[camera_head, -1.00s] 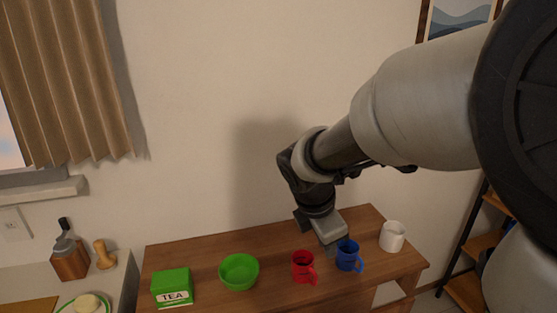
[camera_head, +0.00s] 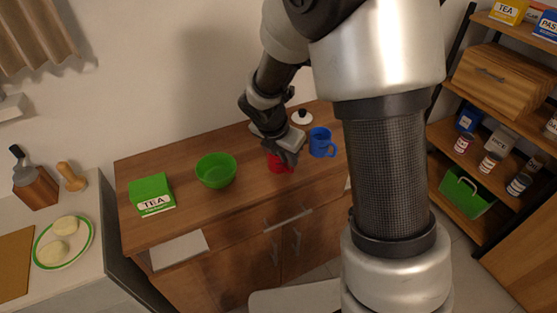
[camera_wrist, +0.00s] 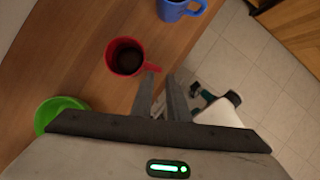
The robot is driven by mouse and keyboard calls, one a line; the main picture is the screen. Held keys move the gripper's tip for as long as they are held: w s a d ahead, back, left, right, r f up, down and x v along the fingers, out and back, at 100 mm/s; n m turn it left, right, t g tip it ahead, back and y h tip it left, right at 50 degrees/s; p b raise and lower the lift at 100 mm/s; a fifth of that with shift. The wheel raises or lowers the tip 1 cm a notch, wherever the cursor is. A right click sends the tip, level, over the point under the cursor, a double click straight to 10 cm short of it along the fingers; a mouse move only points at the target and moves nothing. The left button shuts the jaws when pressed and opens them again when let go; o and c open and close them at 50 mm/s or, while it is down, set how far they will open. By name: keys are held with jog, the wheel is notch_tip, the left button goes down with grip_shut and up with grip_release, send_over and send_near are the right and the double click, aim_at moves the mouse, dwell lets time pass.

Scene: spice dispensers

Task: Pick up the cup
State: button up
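A red cup (camera_head: 279,165) stands on the wooden cabinet top, partly hidden by my gripper (camera_head: 290,156) in the head view. In the wrist view the red cup (camera_wrist: 125,57) is upright with its dark inside showing, and its handle points toward my fingertips. My gripper (camera_wrist: 161,77) is open, with an empty gap between its two fingers. The fingertips are close beside the handle; I cannot tell whether they touch it. A blue cup (camera_head: 321,143) stands just right of the red one; it also shows at the top of the wrist view (camera_wrist: 176,10).
A green bowl (camera_head: 216,170) and a green tea box (camera_head: 152,194) stand left on the cabinet top (camera_head: 185,169). A small white round thing (camera_head: 303,117) is behind the cups. A shelf with boxes and jars (camera_head: 490,140) is at the right.

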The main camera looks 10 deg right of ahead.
aim_at(292, 173)
jog(key=shift+b+x, duration=0.35)
jog(key=shift+x, duration=2.8)
jog(key=shift+w+r, duration=0.1)
jog(key=shift+w, duration=0.1)
grip_shut()
jog(key=shift+r, duration=0.1)
